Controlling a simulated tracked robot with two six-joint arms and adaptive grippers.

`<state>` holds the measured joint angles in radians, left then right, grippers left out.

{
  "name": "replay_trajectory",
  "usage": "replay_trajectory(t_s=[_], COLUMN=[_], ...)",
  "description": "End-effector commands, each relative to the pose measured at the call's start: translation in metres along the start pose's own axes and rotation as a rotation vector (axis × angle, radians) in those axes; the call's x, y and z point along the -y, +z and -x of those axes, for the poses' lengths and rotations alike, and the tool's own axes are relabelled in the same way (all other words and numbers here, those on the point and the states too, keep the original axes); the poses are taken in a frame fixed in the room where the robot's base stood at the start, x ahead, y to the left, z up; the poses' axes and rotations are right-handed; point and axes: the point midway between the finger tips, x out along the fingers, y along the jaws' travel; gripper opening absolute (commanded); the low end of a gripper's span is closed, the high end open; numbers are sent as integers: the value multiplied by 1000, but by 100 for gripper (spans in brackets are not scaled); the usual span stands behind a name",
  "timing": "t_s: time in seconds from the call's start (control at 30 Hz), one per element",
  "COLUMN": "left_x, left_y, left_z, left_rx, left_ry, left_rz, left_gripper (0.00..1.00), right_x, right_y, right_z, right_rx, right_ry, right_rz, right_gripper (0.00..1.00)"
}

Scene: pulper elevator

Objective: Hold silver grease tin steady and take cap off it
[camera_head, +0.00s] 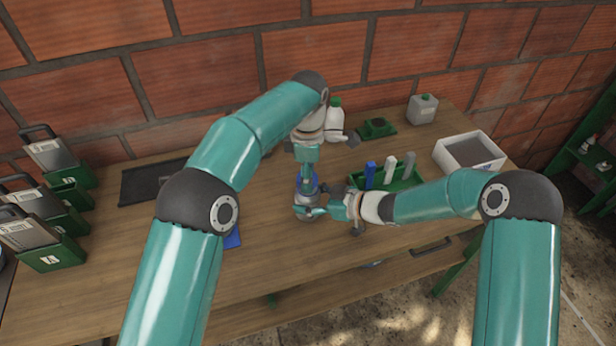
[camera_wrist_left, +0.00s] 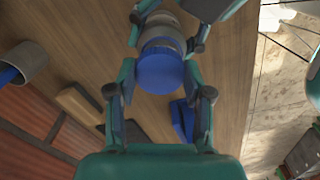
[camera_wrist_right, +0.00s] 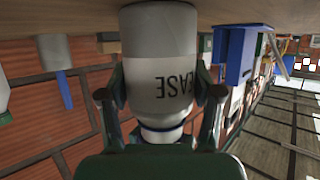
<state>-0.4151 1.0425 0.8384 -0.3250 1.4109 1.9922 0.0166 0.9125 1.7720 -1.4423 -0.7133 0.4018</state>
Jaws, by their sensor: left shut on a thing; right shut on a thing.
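The silver grease tin (camera_head: 305,212) stands on the workbench at the middle of the head view, partly covered by my grippers. Its blue cap (camera_wrist_left: 160,72) is on the near end of the tin (camera_wrist_left: 163,42) in the left wrist view. My left gripper (camera_head: 307,180) is over the tin from above, its fingers shut on either side of the cap. My right gripper (camera_head: 313,211) comes from the right, shut around the tin's body. In the right wrist view the tin (camera_wrist_right: 158,65) fills the space between the fingers, with the letters "EASE" upside down on it.
A green tray (camera_head: 401,186) with blue, white and grey upright pieces is close beside my right gripper. A white open box (camera_head: 452,157) and a grey canister (camera_head: 423,108) stand farther right. Green crates (camera_head: 67,221) line the left. The front left bench (camera_head: 110,270) is clear.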

Motion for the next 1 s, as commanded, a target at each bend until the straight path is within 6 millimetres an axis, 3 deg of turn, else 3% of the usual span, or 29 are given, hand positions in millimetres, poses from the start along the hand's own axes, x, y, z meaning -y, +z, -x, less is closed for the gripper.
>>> replay_trajectory(t_s=[0.63,1.0], left_x=[1,0], left_y=[1,1], left_z=[10,46], left_rx=[1,1], left_ry=[-3,-1], left_rz=[-2,-1], left_gripper=[9,9], right_x=[0,0], right_y=[1,1], right_z=[0,0], right_rx=[2,2], right_ry=[0,0], right_rz=[-2,-2], right_gripper=[0,0])
